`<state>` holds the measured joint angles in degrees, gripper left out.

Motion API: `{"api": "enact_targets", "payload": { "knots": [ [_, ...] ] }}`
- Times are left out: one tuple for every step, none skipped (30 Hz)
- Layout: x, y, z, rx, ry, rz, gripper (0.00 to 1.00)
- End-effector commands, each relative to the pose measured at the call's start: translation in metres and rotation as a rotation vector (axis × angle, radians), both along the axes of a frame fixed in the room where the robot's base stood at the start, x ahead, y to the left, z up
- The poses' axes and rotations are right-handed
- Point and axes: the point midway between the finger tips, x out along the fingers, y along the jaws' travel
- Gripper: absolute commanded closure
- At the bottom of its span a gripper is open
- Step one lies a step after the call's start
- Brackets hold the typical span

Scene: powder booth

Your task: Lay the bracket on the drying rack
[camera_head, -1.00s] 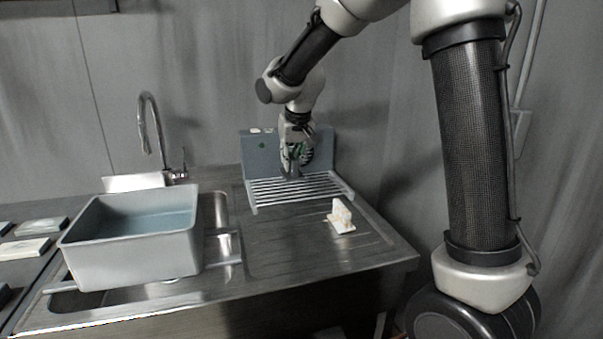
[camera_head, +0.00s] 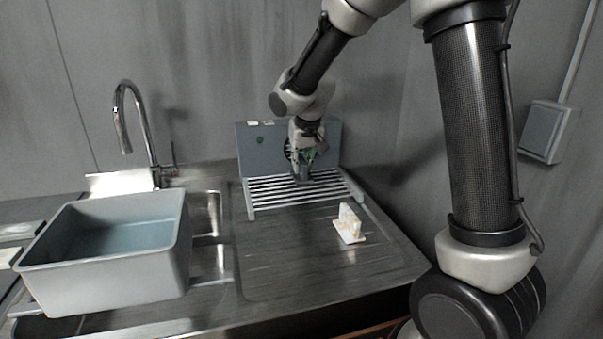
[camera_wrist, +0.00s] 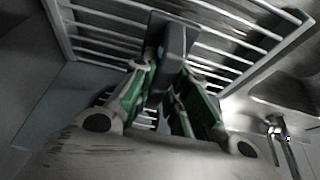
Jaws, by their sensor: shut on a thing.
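The bracket is a dark grey piece, seen in the wrist view (camera_wrist: 172,48) between my gripper's (camera_wrist: 160,78) green-sided fingers, which are shut on it. In the head view my gripper (camera_head: 301,165) points down over the back half of the drying rack (camera_head: 288,204), with the small grey bracket (camera_head: 301,177) at its tips. The rack is a row of pale metal bars on the steel counter; the bars also show in the wrist view (camera_wrist: 105,30). I cannot tell whether the bracket touches the bars.
A blue-grey panel (camera_head: 262,150) stands behind the rack. A white piece with a flat base (camera_head: 349,228) stands on the counter in front of the rack, to the right. A large grey tub (camera_head: 105,262) sits over the sink at left, near a tall faucet (camera_head: 150,140).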

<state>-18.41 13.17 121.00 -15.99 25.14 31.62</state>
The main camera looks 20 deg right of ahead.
Motion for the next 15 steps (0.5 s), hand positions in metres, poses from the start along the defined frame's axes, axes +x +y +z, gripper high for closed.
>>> {"api": "enact_targets", "payload": {
  "knots": [
    [-0.001,0.000,-0.009,-0.001,0.004,0.001,1.00],
    [-0.001,0.000,-0.014,-0.001,0.005,0.000,1.00],
    [-0.001,-0.001,-0.020,-0.002,0.004,0.000,1.00],
    [-0.001,-0.001,-0.024,-0.002,0.003,0.000,1.00],
    [-0.001,0.000,-0.027,-0.001,0.002,0.000,1.00],
    [-0.001,0.000,-0.030,-0.001,0.003,0.000,1.00],
    [-0.001,0.000,-0.032,0.000,0.002,0.001,1.00],
    [0.000,0.000,-0.032,0.000,0.001,0.001,1.00],
    [0.000,0.000,-0.032,0.000,0.001,0.001,1.00],
    [0.000,0.000,-0.032,0.000,0.000,0.001,1.00],
    [0.000,0.000,-0.032,0.000,0.000,0.001,1.00],
    [0.000,0.000,-0.032,0.000,0.000,0.000,1.00],
    [0.000,0.000,-0.032,0.000,0.000,0.000,1.00],
    [0.000,0.000,-0.032,0.000,0.000,0.000,1.00],
    [0.000,0.000,-0.032,0.000,0.001,0.000,1.00]
  ]
}}
